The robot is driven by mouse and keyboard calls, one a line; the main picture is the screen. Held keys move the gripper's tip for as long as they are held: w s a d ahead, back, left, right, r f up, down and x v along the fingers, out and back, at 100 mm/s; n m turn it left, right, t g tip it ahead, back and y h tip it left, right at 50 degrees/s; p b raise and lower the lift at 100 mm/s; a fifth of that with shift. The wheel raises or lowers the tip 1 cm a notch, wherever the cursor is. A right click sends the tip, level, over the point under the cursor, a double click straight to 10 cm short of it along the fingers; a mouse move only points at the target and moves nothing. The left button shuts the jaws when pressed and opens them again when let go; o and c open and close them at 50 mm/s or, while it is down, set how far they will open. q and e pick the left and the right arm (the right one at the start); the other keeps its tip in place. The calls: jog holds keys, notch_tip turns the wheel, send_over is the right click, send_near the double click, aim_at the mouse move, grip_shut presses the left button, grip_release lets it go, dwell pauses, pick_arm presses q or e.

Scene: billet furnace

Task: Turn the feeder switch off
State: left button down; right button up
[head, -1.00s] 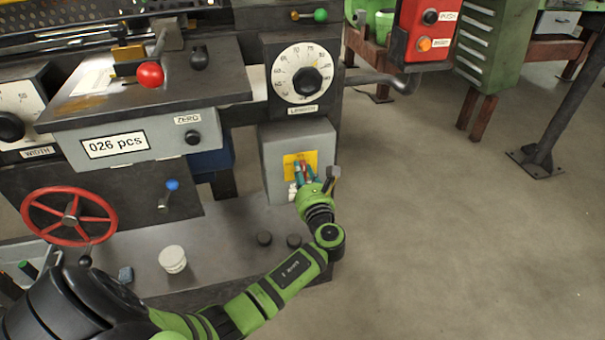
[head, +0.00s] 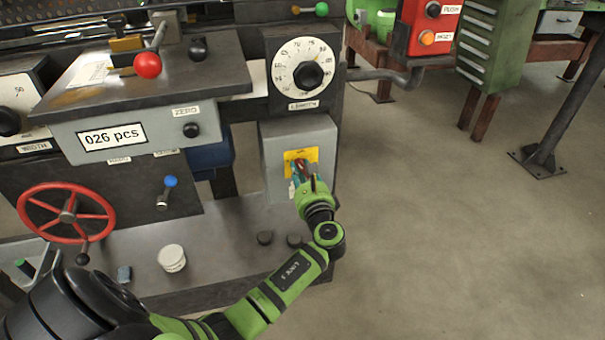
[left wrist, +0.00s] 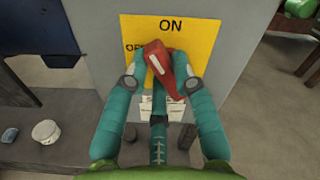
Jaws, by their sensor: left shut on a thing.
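The feeder switch is a red handle (left wrist: 158,62) on a yellow plate (left wrist: 205,25) marked ON at the top, with a partly hidden OFF label at the left. The plate (head: 312,155) is on the front of a grey box (head: 273,158) in the head view. My left gripper (head: 300,170) is at the plate. In the left wrist view its teal fingers are on both sides of the red handle and shut on it. The handle slants, its wider end towards the upper left. Its pivot is hidden. My right gripper is not in view.
Above the box is the LENGTH dial (head: 305,75). Left are a counter panel (head: 140,138), a red handwheel (head: 65,215) and a blue-knobbed lever (head: 168,190). A white round pot (head: 171,258) stands on the lower ledge. The floor at right is open.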

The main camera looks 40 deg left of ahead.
pick_arm(q)
jog(key=shift+f+n+b, duration=0.15)
jog(key=shift+n+b, duration=1.1)
jog(key=shift+n, duration=0.75)
jog(key=shift+f+n+b, duration=0.2)
jog(key=shift+n+b, duration=1.1)
jog(key=shift+n, duration=0.7)
jog(key=shift+f+n+b, duration=0.15)
jog(key=shift+n+b, duration=1.1)
jog(key=shift+n, duration=0.75)
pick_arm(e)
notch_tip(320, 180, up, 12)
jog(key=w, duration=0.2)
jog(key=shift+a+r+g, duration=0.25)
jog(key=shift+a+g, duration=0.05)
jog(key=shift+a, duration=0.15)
pick_arm(q)
jog(key=shift+d, duration=0.1)
jog(key=c, duration=1)
grip_release()
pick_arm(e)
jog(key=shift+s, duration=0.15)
pick_arm(q)
jog(key=v, duration=1.2)
